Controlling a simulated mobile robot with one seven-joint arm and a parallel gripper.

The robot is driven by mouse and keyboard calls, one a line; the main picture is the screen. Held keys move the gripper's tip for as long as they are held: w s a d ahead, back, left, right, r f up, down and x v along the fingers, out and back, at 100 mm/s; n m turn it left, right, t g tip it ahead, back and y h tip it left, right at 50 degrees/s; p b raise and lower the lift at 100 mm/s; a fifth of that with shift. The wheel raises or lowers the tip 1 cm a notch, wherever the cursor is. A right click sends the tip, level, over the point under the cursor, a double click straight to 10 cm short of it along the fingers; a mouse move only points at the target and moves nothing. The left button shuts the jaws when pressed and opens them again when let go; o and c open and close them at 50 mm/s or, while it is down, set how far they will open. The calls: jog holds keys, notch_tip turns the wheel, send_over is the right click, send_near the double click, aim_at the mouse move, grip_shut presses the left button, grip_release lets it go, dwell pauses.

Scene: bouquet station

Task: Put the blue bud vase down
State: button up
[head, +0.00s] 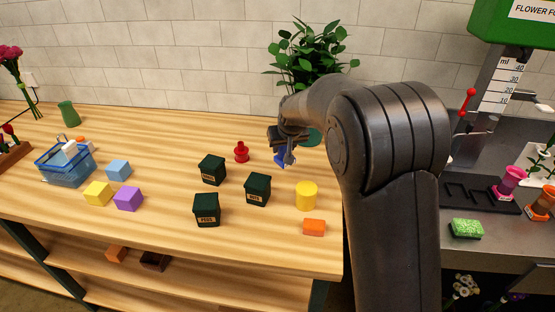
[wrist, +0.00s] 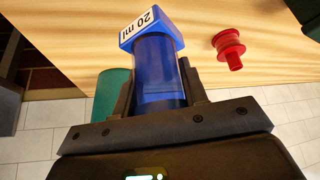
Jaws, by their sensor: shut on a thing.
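The blue bud vase (wrist: 157,80) is between the two fingers of my gripper (wrist: 158,92) in the wrist view. It has a square blue end with a white "20 ml" label. In the head view, my gripper (head: 288,146) is over the back right part of the wooden table, and only a small part of the blue vase (head: 280,160) shows below it. My gripper is shut on the vase. I cannot tell whether the vase touches the table.
A red spool-like piece (head: 241,152) stands left of my gripper, also in the wrist view (wrist: 228,45). Dark green boxes (head: 257,189) and a yellow cylinder (head: 306,195) stand nearer. A teal object (head: 311,138) is close behind. Bare wood (head: 160,150) lies further left.

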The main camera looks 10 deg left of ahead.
aim_at(278, 156)
jog(key=shift+w+a+f, duration=0.1)
jog(key=shift+a+f, duration=0.25)
jog(key=shift+f, duration=0.55)
jog(key=shift+w+a+f, duration=0.1)
jog(key=shift+a+f, duration=0.3)
jog(key=shift+f, duration=0.45)
jog(key=shift+a+f, duration=0.35)
jog(key=shift+f, duration=0.55)
jog(key=shift+f, duration=0.15)
jog(key=o, duration=1.2)
